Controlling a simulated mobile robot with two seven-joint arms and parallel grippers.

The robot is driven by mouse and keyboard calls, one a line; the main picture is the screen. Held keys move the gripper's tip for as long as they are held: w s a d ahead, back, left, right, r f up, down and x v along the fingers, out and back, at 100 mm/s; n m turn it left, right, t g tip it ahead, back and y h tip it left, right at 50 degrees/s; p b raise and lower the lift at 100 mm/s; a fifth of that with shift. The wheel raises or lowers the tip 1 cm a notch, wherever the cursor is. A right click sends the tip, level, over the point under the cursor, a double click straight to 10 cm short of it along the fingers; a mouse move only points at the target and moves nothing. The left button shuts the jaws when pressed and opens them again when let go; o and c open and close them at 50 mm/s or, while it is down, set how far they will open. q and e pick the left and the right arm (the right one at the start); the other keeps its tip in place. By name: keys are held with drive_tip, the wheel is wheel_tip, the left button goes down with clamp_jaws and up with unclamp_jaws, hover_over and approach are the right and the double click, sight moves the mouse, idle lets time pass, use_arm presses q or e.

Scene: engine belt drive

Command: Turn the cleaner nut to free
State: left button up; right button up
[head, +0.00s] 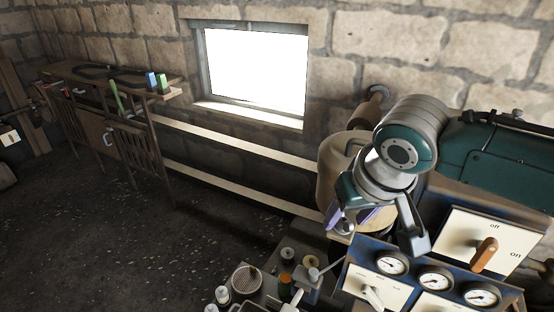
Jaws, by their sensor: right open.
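My right gripper (348,219) is in the head view, right of centre, pointing down with its purple-tinted fingers apart. A small silvery round part (343,228) shows between or just behind the fingertips; it may be the cleaner nut, but I cannot tell for sure. I cannot tell whether the fingers touch it. A beige rounded canister (335,165) stands just behind the gripper, partly hidden by my wrist. My left gripper is not in view.
A panel with several gauges (391,264) and an on/off board with an orange-brown handle (484,254) stand close at the right. Small jars and parts (246,278) crowd the lower middle. A tool bench (110,110) stands far left. The floor (140,240) between is clear.

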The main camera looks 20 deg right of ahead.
clamp_jaws()
idle(0.3)
